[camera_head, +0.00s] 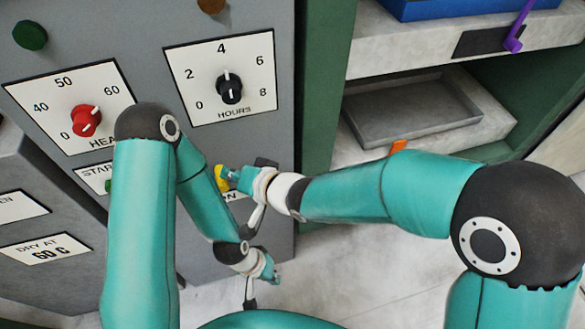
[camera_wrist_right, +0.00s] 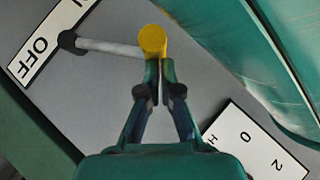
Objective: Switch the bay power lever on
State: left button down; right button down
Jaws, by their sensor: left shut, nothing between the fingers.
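The bay power lever's yellow knob (camera_head: 221,179) is on the grey cabinet, below the HOURS dial. In the right wrist view the knob (camera_wrist_right: 152,40) tops a pale rod (camera_wrist_right: 108,46) that runs left to a dark pivot beside a plate reading OFF (camera_wrist_right: 40,52). My right gripper (camera_head: 229,179) is at the knob. Its fingertips (camera_wrist_right: 159,66) are together, just against or below the knob, not around it; contact is unclear. A partly hidden label ending in N (camera_head: 233,196) sits below the knob. My left gripper (camera_head: 271,275) is shut and empty, lower right of the knob.
The HOURS dial (camera_head: 230,88) and red heat dial (camera_head: 86,121) are on the cabinet above. My left forearm passes close to the lever. A shelf with a grey tray (camera_head: 415,112) and a purple handle (camera_head: 514,44) stands at right. Pale floor lies below.

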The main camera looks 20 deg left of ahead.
jog(key=shift+s+f, duration=0.1)
jog(key=shift+s, duration=0.05)
jog(key=s+d+r+p, duration=0.2)
jog(key=d+r+p, duration=0.2)
jog(key=d+r, duration=0.5)
jog(key=w+d+f+m+h, duration=0.2)
jog(key=d+f+m, duration=0.1)
jog(key=d+f, duration=0.55)
jog(key=w+d+f+m+h, duration=0.2)
jog(key=d+f+m, duration=0.2)
jog(key=d+f, duration=0.45)
jog(key=s+d+f+n+g+h, duration=0.1)
jog(key=s+d+f+g, duration=0.1)
jog(key=s+d+f, duration=0.2)
jog(key=s+d+f+n+g+h, duration=0.1)
jog(key=s+d+f+g+h, duration=0.1)
jog(key=s+d+f, duration=0.3)
jog(key=s+f, duration=0.3)
jog(key=f, duration=0.3)
jog(key=shift+s+f+n, duration=0.3)
jog(key=shift+n, duration=0.1)
